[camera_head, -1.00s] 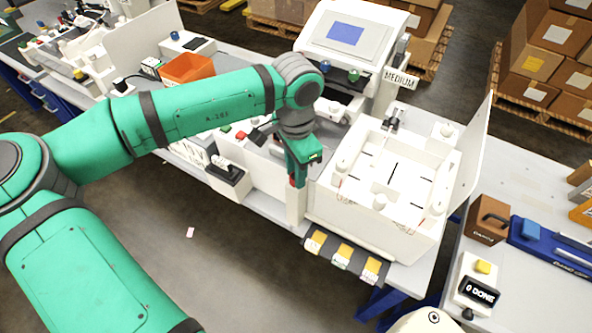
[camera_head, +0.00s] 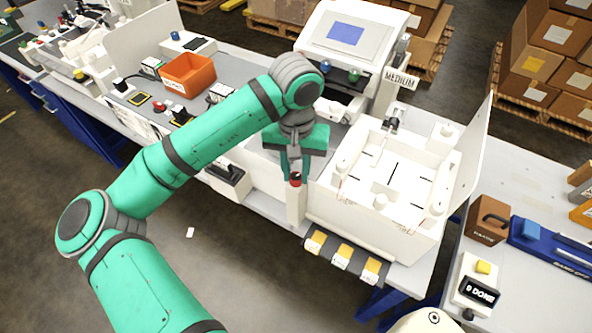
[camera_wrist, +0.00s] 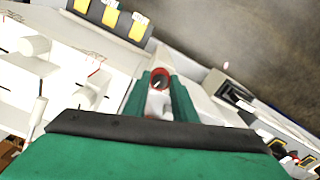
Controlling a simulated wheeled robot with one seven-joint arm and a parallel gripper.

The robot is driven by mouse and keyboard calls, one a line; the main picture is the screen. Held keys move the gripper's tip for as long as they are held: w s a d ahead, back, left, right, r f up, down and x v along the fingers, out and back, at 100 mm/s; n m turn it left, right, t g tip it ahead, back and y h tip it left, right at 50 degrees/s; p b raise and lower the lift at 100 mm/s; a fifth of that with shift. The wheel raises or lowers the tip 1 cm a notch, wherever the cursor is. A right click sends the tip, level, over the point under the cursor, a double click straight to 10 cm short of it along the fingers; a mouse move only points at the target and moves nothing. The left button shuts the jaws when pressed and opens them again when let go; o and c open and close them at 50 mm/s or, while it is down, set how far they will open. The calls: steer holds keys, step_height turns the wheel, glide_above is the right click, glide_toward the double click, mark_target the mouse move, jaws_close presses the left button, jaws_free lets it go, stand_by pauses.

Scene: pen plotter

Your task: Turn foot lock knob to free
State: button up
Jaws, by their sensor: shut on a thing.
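The foot lock knob (camera_head: 295,178) is a small red cap with a dark top, sitting on a white upright post (camera_head: 296,207) at the front left of the white plotter box. In the wrist view the knob (camera_wrist: 160,79) shows as a red ring around a dark centre. My gripper (camera_head: 295,176) comes down from above, with one finger on each side of the knob. It is shut on the knob. In the wrist view the green fingers (camera_wrist: 160,90) flank it closely. Which way the knob is turned is too small to tell.
The white plotter box (camera_head: 385,232) stands just right of my gripper, with yellow-labelled pedals (camera_head: 342,257) below its front. A screen console (camera_head: 345,40) and a "MEDIUM" sign (camera_head: 398,79) rise behind. An orange bin (camera_head: 188,76) sits back left. Floor in front is open.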

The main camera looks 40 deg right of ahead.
mark_target(295, 176)
steer(key=shift+n, duration=1.8)
steer(key=o, duration=1)
steer(key=shift+o, duration=0.2)
step_height(295, 176, up, 11)
steer(key=shift+f, duration=0.1)
